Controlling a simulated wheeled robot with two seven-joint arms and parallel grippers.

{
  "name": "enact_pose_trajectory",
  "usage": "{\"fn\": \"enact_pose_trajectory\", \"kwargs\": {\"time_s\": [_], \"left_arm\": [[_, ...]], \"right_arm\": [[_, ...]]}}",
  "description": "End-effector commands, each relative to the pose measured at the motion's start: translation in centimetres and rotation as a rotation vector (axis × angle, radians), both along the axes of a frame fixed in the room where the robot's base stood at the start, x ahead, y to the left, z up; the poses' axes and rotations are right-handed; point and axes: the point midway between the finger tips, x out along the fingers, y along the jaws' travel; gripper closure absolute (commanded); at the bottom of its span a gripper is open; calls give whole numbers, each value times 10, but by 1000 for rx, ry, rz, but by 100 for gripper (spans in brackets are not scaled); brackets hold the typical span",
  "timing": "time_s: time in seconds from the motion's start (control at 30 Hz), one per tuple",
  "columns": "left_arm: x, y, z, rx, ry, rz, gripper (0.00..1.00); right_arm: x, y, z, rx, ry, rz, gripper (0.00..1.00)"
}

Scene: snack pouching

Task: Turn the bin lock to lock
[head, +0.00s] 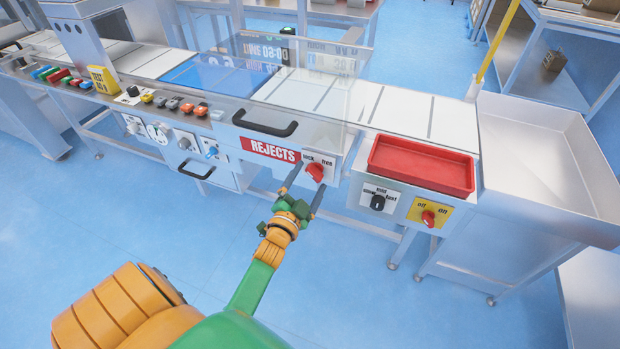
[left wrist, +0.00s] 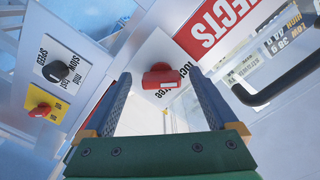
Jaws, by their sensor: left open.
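The bin lock is a red knob (head: 315,171) on a white plate marked "lock" and "free", to the right of the red REJECTS label (head: 270,150). In the head view its pointer seems to tilt toward the right; I cannot tell its exact setting. My left gripper (head: 303,184) is open at the knob, with its fingers on either side of it. In the left wrist view the red knob (left wrist: 158,75) lies between and just beyond the two fingertips (left wrist: 162,82), and no contact is visible. My right gripper is not in view.
The black bin handle (head: 265,126) is above the REJECTS label. A black speed knob (head: 377,202) and a red off/on knob (head: 428,218) sit to the right, below a red tray (head: 421,166). The floor in front is clear.

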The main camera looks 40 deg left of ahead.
Motion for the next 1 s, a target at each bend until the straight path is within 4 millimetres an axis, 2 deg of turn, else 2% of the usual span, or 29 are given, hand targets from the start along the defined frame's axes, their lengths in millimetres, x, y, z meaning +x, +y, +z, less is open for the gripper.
{"fn": "enact_pose_trajectory", "kwargs": {"time_s": [0.2,0.3,0.77,0.83,0.87,0.93,0.97,1.0], "left_arm": [[-45,-11,-1,-2,4,1,7],[-57,-14,0,-1,2,1,7],[-60,-15,-1,-4,4,-1,7],[-61,-21,-17,-44,48,-10,7],[-62,-26,-32,-79,87,-17,7],[-73,-45,-82,-197,229,-37,7],[-83,-55,-109,-256,309,-43,7],[-101,-69,-145,-333,428,-45,7]], "right_arm": [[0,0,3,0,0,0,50],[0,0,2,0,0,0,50],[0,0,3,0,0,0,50],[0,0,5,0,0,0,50],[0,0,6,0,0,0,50],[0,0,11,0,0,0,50],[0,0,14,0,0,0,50],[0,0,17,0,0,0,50]]}}
